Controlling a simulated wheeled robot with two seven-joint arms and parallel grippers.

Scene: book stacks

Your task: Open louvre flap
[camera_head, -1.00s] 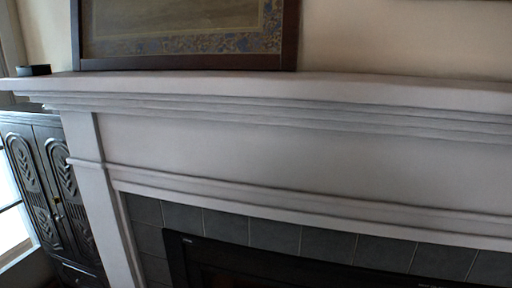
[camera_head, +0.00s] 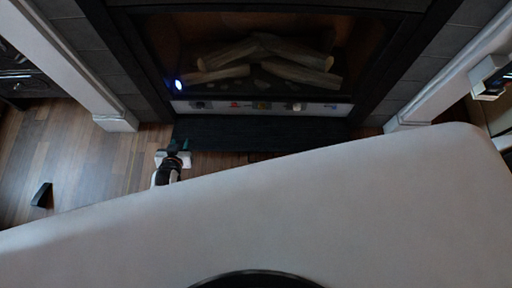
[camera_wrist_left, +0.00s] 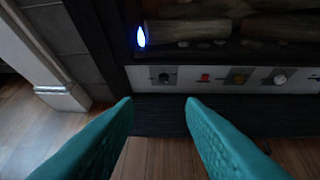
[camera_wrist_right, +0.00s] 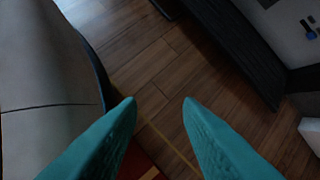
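The louvre flap (camera_head: 260,133) is a dark panel at the foot of the fireplace. It is lowered and sticks out toward me, below a pale control strip (camera_head: 262,107) with knobs. The flap also shows in the left wrist view (camera_wrist_left: 210,115) and, at an angle, in the right wrist view (camera_wrist_right: 235,45). My left gripper (camera_head: 176,156) is at the flap's left front edge; its teal fingers are apart and empty in the left wrist view (camera_wrist_left: 158,100). My right gripper (camera_wrist_right: 159,100) is open and empty over wood floor. It is hidden in the head view.
The firebox with logs (camera_head: 265,60) is above the control strip, with a blue-white light (camera_head: 178,84) at its left. White fireplace posts (camera_head: 115,122) stand either side. A large pale surface (camera_head: 300,215) fills the foreground. A small dark object (camera_head: 42,195) is on the floor at left.

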